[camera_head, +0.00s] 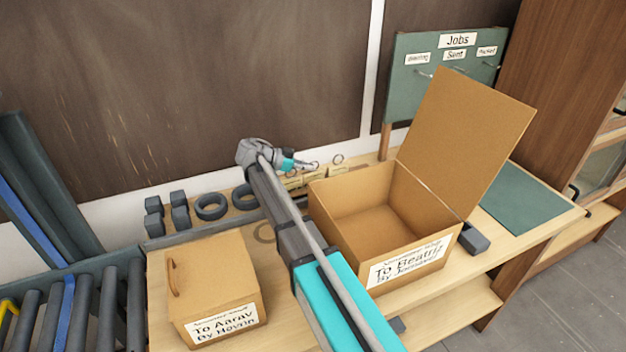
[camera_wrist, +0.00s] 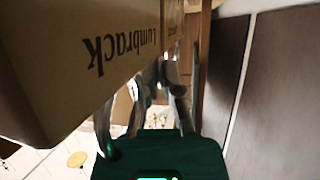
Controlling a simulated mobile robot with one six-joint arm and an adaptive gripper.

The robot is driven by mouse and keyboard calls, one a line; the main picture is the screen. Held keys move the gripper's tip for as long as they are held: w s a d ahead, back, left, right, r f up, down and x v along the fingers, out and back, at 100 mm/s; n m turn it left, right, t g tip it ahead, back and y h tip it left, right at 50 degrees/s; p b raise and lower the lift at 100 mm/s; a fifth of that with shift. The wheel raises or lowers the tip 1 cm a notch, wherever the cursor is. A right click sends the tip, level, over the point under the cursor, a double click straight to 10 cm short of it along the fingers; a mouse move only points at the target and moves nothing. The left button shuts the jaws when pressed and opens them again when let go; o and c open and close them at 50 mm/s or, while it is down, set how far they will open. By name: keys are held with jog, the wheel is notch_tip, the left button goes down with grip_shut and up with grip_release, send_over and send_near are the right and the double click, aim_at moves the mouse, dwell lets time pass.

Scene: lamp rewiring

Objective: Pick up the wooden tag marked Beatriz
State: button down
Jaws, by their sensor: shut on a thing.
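Small pale wooden tags (camera_head: 293,182) with metal rings lie in a row at the back of the bench, left of the open box. Their names are too small to read, so I cannot tell which is Beatriz. My gripper (camera_head: 308,165) is at this row, beside the open box's back left corner. In the wrist view its fingers (camera_wrist: 152,88) are closed together on something small, seemingly a tag; its marking does not show. My arm hides part of the row.
An open cardboard box (camera_head: 380,220) labelled To Beatriz stands right of my arm. A closed box (camera_head: 213,285) labelled To Aarav is at left. A green Jobs board (camera_head: 440,75) with hooks stands behind. A box side marked Lumbrack (camera_wrist: 115,45) looms close in the wrist view.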

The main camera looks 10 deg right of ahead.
jog(key=shift+w, duration=0.1)
dwell(0.4)
jog(key=shift+w+r+p, duration=0.1)
jog(key=shift+r+p, duration=0.25)
jog(key=shift+p, duration=0.35)
jog(key=shift+r+p, duration=0.75)
jog(key=shift+r, duration=0.05)
jog(key=s+a+r+p, duration=0.5)
jog(key=s+r+p, duration=0.5)
jog(key=s, duration=0.3)
jog(key=shift+a+r, duration=0.15)
